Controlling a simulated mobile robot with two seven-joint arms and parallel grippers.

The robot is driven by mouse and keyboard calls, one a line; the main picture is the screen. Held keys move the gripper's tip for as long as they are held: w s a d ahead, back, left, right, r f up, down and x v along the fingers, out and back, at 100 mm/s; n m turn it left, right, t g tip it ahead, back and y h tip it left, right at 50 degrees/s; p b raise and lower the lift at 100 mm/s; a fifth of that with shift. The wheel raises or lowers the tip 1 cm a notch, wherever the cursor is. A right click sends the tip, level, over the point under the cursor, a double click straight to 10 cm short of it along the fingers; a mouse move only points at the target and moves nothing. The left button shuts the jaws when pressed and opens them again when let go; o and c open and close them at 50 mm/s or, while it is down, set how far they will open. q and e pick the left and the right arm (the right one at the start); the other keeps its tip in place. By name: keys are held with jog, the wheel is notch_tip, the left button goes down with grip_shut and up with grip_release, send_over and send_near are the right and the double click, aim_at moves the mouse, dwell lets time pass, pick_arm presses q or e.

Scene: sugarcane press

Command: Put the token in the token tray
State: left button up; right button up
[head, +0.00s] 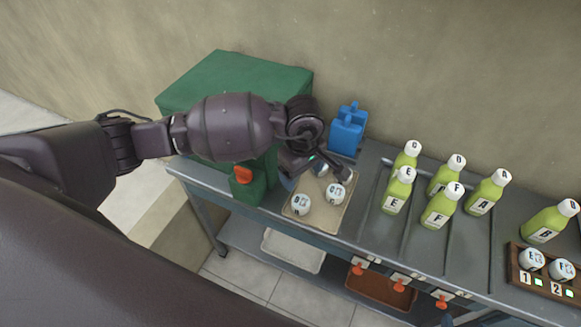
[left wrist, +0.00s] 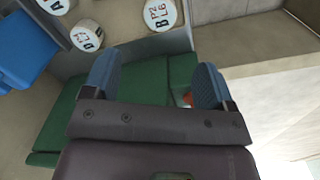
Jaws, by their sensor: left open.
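Several white round tokens with printed letters are in view. Two stand in a beige tray (head: 318,222) on the metal counter: a front-left token (head: 301,204) and a token to its right (head: 336,193). A third white token, partly hidden by my gripper, shows behind them. My right gripper is not in view.
A green machine (head: 235,80) with an orange part stands left of the tray. A blue container (head: 347,130) stands behind. Several green bottles (head: 442,207) stand to the right. A dark wooden rack (head: 545,283) at far right holds two tokens.

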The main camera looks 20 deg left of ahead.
pick_arm(q)
jog(key=s+d+r+n+g+h, duration=0.1)
jog(key=s+d+r+n+h, duration=0.1)
jog(key=s+d+n+h, duration=0.4)
jog(key=s+d+r+n+g+h, duration=0.1)
jog(key=s+d+n+h, duration=0.25)
jog(key=d+h, duration=0.45)
jog(key=w+a+n+t+y, duration=0.25)
jog(key=a+n+t, duration=0.6)
jog(key=n, duration=0.75)
jog(key=w+a+n+t+y, duration=0.25)
jog(key=a+n+t, duration=0.25)
jog(key=n+t, duration=0.9)
jog(key=s+a+f+n+g+y, duration=0.9)
jog(key=s+a+f+n, duration=0.3)
jog(key=n, duration=0.7)
notch_tip(320, 180, down, 3)
jog(key=shift+s+a+f, duration=0.15)
jog(key=shift+a, duration=0.1)
